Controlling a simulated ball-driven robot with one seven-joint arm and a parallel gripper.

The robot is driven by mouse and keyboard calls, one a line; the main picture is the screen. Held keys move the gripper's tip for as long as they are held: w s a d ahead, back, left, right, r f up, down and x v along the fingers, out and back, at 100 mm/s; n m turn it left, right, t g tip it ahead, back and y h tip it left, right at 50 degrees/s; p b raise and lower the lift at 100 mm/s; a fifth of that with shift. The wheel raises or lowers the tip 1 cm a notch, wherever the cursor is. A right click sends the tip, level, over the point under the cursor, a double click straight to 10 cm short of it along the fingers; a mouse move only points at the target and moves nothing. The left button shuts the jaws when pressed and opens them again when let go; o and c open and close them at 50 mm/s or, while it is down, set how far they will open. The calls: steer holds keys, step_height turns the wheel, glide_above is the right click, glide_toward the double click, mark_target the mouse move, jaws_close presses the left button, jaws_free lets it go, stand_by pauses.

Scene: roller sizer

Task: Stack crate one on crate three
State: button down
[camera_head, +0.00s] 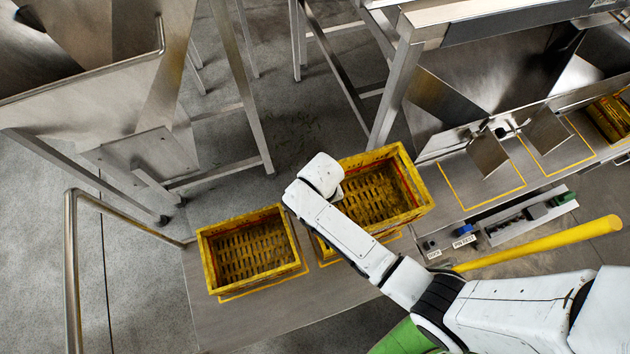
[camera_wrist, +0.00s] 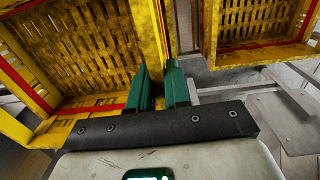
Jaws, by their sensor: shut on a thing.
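A yellow slatted crate (camera_head: 415,178) with a red stripe inside is at the centre of the head view, partly covered by my arm. A second yellow crate (camera_head: 300,262) stands to its left on the metal surface, upright and empty. My gripper (camera_wrist: 162,88) has its green fingers shut on one wall of the first crate (camera_wrist: 148,35), which fills the left of the wrist view. The other crate (camera_wrist: 262,58) shows at right there. The fingers are hidden in the head view. I cannot read which crate is one or three, or tell if the held crate touches anything below.
Yellow outlines (camera_head: 485,205) mark the metal bench at right. More yellow crate-like pieces (camera_head: 610,115) sit at the far right edge. Metal frame legs (camera_head: 240,90) stand behind the crates. A handrail (camera_head: 72,270) is at left. A yellow bar (camera_head: 540,243) lies at right.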

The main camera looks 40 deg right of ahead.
steer(key=shift+w+a+f+b, duration=0.2)
steer(key=shift+w+f, duration=0.1)
steer(key=shift+f, duration=0.65)
steer(key=shift+w+a+f+b, duration=0.1)
steer(key=shift+w+a+f, duration=0.15)
steer(key=shift+f, duration=0.65)
steer(key=shift+w+a+f+b, duration=0.1)
steer(key=shift+w+a+f, duration=0.15)
steer(key=shift+f, duration=0.8)
steer(key=c, duration=1.1)
jaws_free()
step_height(320, 180, up, 12)
steer(key=p, duration=0.2)
steer(key=s+d+r+n, duration=0.1)
steer(key=s+d+r, duration=0.1)
steer(key=s, duration=0.3)
steer(key=s+d+r+n, duration=0.1)
steer(key=s+d+r, duration=0.2)
steer(key=s+r, duration=0.2)
steer(key=s+d+r+n+t, duration=0.1)
steer(key=s+d+r, duration=0.2)
steer(key=s, duration=0.3)
steer(key=shift+s+r, duration=0.25)
steer(key=shift+r, duration=0.05)
